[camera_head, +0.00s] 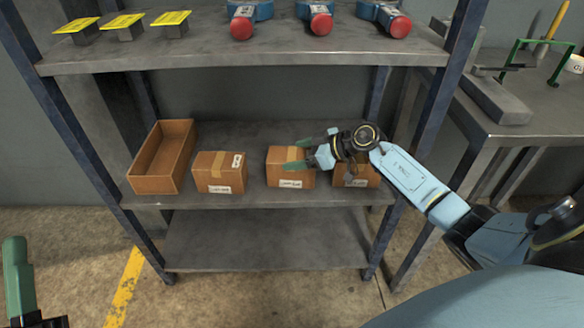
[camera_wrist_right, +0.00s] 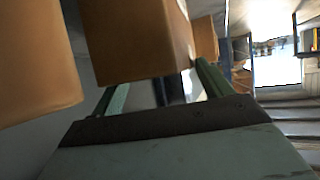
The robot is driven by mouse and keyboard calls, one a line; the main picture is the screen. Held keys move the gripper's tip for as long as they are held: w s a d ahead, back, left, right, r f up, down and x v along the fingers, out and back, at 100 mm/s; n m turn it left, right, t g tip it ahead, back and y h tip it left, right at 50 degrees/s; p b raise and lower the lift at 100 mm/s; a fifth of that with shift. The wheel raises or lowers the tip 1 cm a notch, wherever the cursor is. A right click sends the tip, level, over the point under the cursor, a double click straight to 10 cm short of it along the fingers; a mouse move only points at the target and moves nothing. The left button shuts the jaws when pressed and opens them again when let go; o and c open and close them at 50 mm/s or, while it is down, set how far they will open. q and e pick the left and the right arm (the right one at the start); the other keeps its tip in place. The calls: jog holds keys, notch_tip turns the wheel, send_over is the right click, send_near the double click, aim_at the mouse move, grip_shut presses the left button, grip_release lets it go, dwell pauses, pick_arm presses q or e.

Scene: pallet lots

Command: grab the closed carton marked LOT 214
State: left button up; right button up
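Three closed brown cartons stand in a row on the middle shelf: a left one (camera_head: 208,182), a middle one (camera_head: 282,177) and a right one (camera_head: 350,182), partly hidden by my right gripper. Each has a white front label; the print is too small to read, so I cannot tell which is LOT 214. My right gripper (camera_head: 302,155) is open, its green fingers at the top of the middle carton. In the right wrist view a carton (camera_wrist_right: 135,42) shows just beyond and between the spread fingers (camera_wrist_right: 160,92); contact is unclear. My left gripper (camera_head: 20,280) is only partly visible at lower left.
An open, empty brown box (camera_head: 140,184) stands at the shelf's left end. The bottom shelf (camera_head: 265,240) is bare. The upper shelf (camera_head: 200,50) holds yellow-topped blocks and red-ended blue tools. Blue uprights frame the rack. A grey table (camera_head: 525,125) stands right.

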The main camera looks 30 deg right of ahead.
jog(key=shift+s+f, duration=0.1)
jog(key=shift+f, duration=0.1)
jog(key=c, duration=0.9)
jog(key=shift+o, duration=0.2)
